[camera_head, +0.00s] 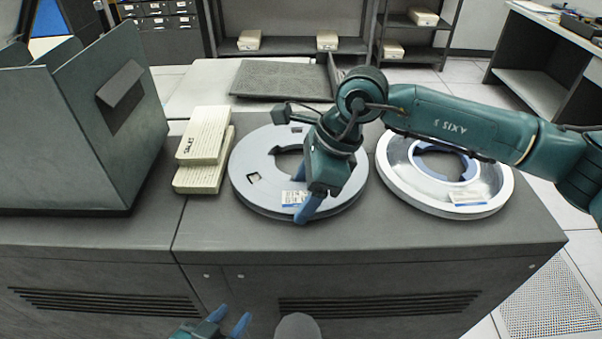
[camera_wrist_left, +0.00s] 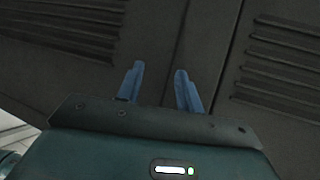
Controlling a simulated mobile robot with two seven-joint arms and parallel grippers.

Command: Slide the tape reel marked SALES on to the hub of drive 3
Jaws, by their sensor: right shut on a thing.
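A grey tape reel (camera_head: 253,178) lies flat on the dark cabinet top, with a blue-and-white label at its front edge too small to read for certain. A second, silvery reel (camera_head: 399,183) with a pale rim lies to its right; its label is also unreadable. My right gripper (camera_head: 311,207) points down at the front edge of the grey reel, shut on it beside the label. My arm hides part of this reel. My left gripper (camera_head: 228,324) is low in front of the cabinet, open and empty; its spread fingers show in the left wrist view (camera_wrist_left: 158,85). No drive hub is identifiable.
Two stacks of cards (camera_head: 203,135) lie left of the grey reel. A dark open-topped bin (camera_head: 60,140) stands at far left. The cabinet top (camera_head: 360,238) is clear along its front. Shelves and a desk stand behind.

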